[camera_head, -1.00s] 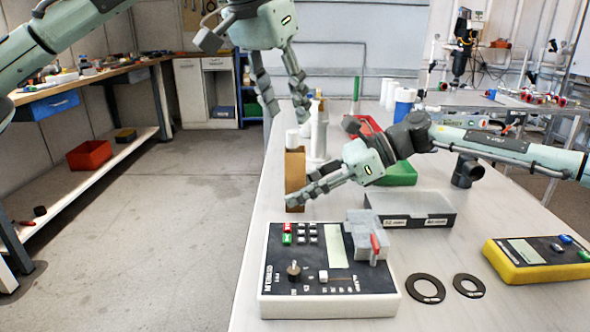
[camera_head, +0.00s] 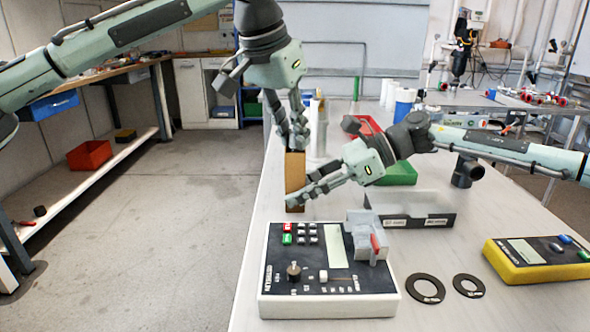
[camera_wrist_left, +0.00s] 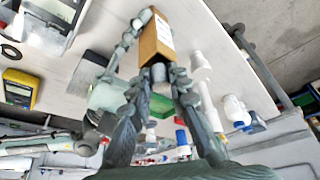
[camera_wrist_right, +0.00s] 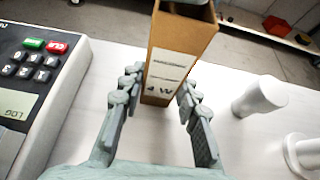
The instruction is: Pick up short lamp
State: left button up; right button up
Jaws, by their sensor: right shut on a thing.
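A tall brown cardboard box (camera_head: 295,181) stands upright on the bench; it also shows in the left wrist view (camera_wrist_left: 152,38) and right wrist view (camera_wrist_right: 181,50). My right gripper (camera_head: 302,195) is closed on the box low down, one finger on each side in the right wrist view (camera_wrist_right: 158,97). My left gripper (camera_head: 294,140) points down over the open box top, fingers apart. In the left wrist view a grey cylindrical end (camera_wrist_left: 158,73), probably the lamp, shows at the box's mouth between its fingers; contact is unclear. The rest of it is hidden in the box.
White bottles (camera_head: 318,130) stand close behind the box. A grey control unit (camera_head: 325,270) is in front, with a labelled tray (camera_head: 440,220), black rings (camera_head: 425,289) and a yellow meter (camera_head: 535,262) to the right. A green tray (camera_head: 402,172) lies behind my right gripper.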

pick_arm(q)
grip_shut()
jog(key=shift+r, duration=0.15)
notch_tip(320, 180, up, 18)
pick_arm(e)
jog(key=o, duration=1)
jog(key=shift+c, duration=0.2)
